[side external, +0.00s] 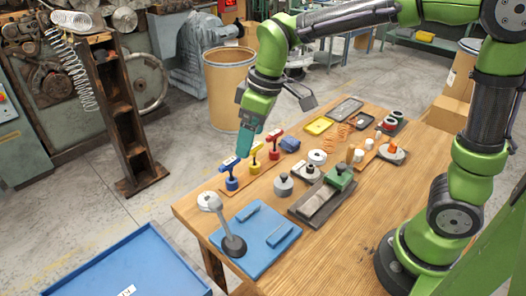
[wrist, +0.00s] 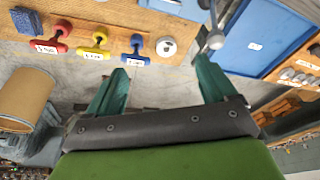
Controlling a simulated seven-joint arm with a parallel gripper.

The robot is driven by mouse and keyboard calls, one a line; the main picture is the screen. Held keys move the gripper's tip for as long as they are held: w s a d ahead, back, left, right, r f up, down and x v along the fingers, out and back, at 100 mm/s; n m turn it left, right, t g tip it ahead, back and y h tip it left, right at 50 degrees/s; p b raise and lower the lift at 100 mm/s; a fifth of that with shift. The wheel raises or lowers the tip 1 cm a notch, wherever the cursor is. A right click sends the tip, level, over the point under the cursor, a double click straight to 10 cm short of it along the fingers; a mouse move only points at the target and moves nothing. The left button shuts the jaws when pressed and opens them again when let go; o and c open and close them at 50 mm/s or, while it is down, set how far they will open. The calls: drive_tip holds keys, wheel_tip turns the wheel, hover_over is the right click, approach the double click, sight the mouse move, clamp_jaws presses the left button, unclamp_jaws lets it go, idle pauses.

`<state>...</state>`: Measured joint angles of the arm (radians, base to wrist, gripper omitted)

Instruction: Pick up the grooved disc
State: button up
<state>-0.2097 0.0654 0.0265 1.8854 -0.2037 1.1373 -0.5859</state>
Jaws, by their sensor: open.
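The grooved disc is not certain to me. The likeliest is a pale round disc with a dark centre (side external: 317,157) on the wooden table, behind the grey weight with a knob; its groove is too small to make out. A flat grey disc with a reddish top (side external: 391,153) lies farther right. My gripper (side external: 241,155) is open and empty, above the table's left edge, near the T-handled tools and left of both discs. In the wrist view my gripper's teal fingers (wrist: 160,68) are apart, with grey floor and the table edge between and beyond them.
The grey weight (side external: 283,185), a green-topped block (side external: 339,177) and a blue board (side external: 255,240) with an upright rod tool crowd the table. The right front wood is bare.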

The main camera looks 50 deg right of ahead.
sight(207, 194)
drive_tip(key=w+a+f+n+g+h, duration=0.1)
drive_tip(key=w+a+f+n, duration=0.15)
drive_tip(key=w+n, duration=0.45)
drive_tip(key=w+a+f+n+g+h, duration=0.15)
drive_tip(key=w+a+n, duration=0.25)
drive_tip(key=n, duration=0.6)
drive_tip(key=shift+y, duration=0.45)
drive_tip(key=f, duration=1.6)
drive_tip(key=shift+s+a+f, duration=0.1)
drive_tip(key=shift+s+f, duration=0.15)
drive_tip(key=shift+s, duration=0.15)
drive_tip(key=c, duration=1.4)
drive_tip(key=shift+r, duration=0.1)
drive_tip(key=shift+c, duration=0.2)
drive_tip(key=shift+r, duration=0.1)
